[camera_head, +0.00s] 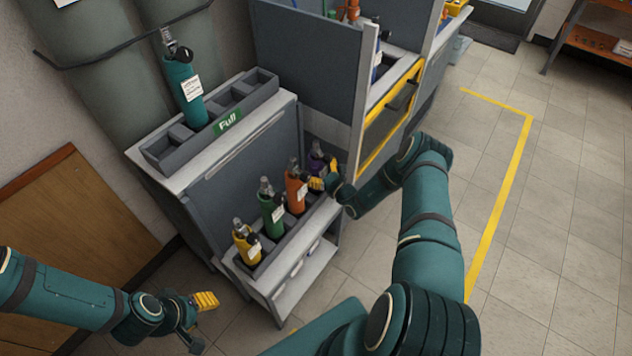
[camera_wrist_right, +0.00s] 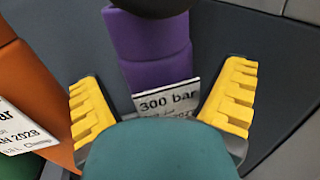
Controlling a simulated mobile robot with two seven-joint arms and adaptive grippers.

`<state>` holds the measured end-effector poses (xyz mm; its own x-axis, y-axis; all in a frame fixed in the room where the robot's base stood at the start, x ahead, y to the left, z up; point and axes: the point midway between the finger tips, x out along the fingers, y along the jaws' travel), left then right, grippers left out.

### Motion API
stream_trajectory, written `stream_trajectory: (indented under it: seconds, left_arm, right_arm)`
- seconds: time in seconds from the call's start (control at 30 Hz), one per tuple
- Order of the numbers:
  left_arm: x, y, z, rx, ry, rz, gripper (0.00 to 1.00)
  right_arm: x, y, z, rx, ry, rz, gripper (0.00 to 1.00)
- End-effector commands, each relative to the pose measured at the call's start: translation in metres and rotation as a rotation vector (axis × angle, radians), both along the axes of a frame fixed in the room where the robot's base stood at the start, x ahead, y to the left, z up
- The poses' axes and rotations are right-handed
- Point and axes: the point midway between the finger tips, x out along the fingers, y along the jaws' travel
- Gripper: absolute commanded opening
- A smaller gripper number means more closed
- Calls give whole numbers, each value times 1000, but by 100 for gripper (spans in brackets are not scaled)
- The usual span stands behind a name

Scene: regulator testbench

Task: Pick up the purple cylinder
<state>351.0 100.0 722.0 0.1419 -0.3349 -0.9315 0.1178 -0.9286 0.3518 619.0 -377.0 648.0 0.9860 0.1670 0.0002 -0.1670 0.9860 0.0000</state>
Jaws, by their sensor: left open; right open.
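The purple cylinder (camera_head: 316,160) stands at the far right end of the lower rack, partly hidden behind my right gripper. In the right wrist view the purple cylinder (camera_wrist_right: 152,60) is upright, with a black top and a white "300 bar" label. My right gripper (camera_head: 322,183) is open. Its yellow fingers (camera_wrist_right: 165,98) show to either side of the purple cylinder in the wrist view, with no clear contact; my teal wrist part hides the cylinder's lower portion. My left gripper (camera_head: 195,312) is open and empty, low over the floor at the left, away from the cylinders.
An orange cylinder (camera_head: 296,193), a green cylinder (camera_head: 272,218) and a yellow cylinder (camera_head: 246,246) stand in the same rack. A teal cylinder (camera_head: 184,92) stands in the upper rack marked "Full" (camera_head: 228,121). A dark partition (camera_head: 305,65) rises behind. The floor at right is clear.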

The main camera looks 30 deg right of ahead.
Motion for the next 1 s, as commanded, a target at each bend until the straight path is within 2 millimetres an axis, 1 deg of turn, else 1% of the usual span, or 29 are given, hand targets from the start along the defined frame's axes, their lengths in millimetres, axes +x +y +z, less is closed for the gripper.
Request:
stream_trajectory:
  seconds: [0.1,0.27,0.3,0.37,0.4,0.47,0.5,0.53,0.87,1.0]
  left_arm:
    - [0,0,-1,0,-1,0,47]
    - [0,0,-1,0,-1,0,47]
    - [0,0,-1,0,-1,0,47]
    - [0,0,-1,0,-1,0,47]
    - [0,0,-1,0,-1,0,47]
    - [0,0,-1,0,-1,0,47]
    - [0,0,-1,0,-1,0,47]
    - [0,0,-1,0,-1,0,47]
    - [0,0,0,0,0,0,47]
    - [0,0,3,0,1,0,47]
  right_arm:
    - [5,1,0,-1,1,0,95]
    - [4,1,0,0,1,0,95]
    - [4,1,0,0,1,0,89]
    - [4,1,0,0,1,0,68]
    - [4,1,0,0,1,0,54]
    - [4,1,0,0,1,0,33]
    - [4,1,0,0,1,1,19]
    - [4,1,0,0,1,1,15]
    - [5,1,3,0,-5,1,15]
    - [5,0,13,1,-5,0,15]
